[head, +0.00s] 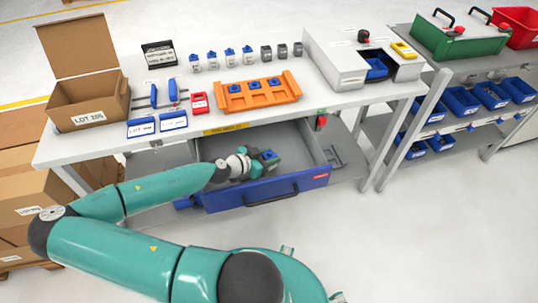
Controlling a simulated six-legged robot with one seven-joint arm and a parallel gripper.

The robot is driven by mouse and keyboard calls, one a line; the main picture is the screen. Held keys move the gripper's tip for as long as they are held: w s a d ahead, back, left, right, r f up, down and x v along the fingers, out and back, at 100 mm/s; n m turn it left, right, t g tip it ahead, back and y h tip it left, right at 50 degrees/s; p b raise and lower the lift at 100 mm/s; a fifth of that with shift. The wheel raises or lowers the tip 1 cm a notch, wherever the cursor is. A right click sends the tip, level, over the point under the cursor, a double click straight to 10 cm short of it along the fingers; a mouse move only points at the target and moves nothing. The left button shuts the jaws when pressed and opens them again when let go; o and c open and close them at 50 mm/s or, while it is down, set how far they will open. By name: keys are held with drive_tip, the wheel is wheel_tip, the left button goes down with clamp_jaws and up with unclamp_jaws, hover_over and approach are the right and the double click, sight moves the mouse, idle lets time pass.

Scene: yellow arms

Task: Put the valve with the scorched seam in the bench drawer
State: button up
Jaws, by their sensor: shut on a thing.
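The bench drawer (300,150) is pulled open under the white bench. It has a grey inside and a blue front with a dark handle. My gripper (260,161) is over the drawer's opening, near its middle, and is shut on a small valve with a blue top (269,154). The valve's lower part is hidden by the gripper. I cannot tell whether it touches the drawer floor. Its seam is too small to make out here.
On the bench stand an orange tray (231,103) with blue-topped parts, a row of blue and grey parts (229,56), an open carton (90,101) and a white machine (330,62). A second bench (470,72) holds green and red cases. Cartons stand at left.

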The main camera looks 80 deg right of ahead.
drive_tip(key=shift+f, duration=0.1)
drive_tip(key=o, duration=1)
drive_tip(key=shift+r, duration=0.45)
drive_tip(key=v, duration=0.7)
drive_tip(key=shift+w+a+r, duration=0.2)
drive_tip(key=shift+r, duration=0.05)
